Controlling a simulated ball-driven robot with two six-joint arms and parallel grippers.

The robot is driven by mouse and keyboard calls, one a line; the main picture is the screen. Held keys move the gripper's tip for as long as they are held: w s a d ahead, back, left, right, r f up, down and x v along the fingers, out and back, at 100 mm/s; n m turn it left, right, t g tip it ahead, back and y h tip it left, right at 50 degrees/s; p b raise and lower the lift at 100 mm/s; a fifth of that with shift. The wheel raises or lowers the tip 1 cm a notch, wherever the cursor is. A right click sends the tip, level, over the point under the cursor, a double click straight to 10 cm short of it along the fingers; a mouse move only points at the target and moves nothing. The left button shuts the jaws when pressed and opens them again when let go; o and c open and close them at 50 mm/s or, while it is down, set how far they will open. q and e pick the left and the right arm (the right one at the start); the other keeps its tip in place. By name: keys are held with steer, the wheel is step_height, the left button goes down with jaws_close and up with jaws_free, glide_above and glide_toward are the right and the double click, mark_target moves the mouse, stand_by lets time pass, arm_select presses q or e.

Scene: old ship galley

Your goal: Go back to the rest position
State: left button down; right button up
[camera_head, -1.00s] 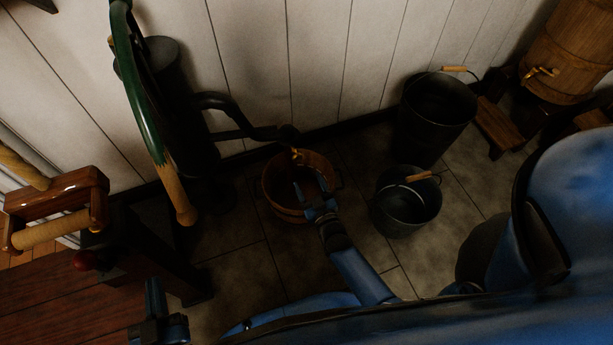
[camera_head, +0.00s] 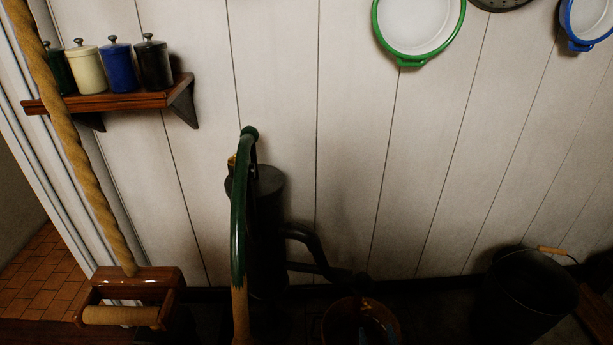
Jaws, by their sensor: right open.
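My right gripper (camera_head: 379,326) shows only as dark fingertips at the bottom edge of the head view, at the mouth of a wooden bucket (camera_head: 325,326). Its fingers are apart, and I see nothing held between them. The rest of my right arm is below the picture. My left gripper is not in view.
A dark pump (camera_head: 265,235) with a green handle (camera_head: 239,225) stands against the white plank wall, its spout above the wooden bucket. A black bucket (camera_head: 525,300) stands at lower right. A shelf (camera_head: 110,97) holds several canisters. A rope (camera_head: 75,150) hangs at left.

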steer(key=s+d+r+m+g+h, duration=0.1)
steer(key=s+d+r, duration=0.1)
steer(key=s+r, duration=0.65)
steer(key=s+d+r, duration=0.1)
steer(key=s+r, duration=0.3)
steer(key=s, duration=0.9)
step_height(320, 180, up, 28)
steer(key=p, duration=2.8)
steer(key=shift+w+d+r, duration=0.15)
steer(key=shift+d+r, duration=0.05)
steer(key=shift+r, duration=0.05)
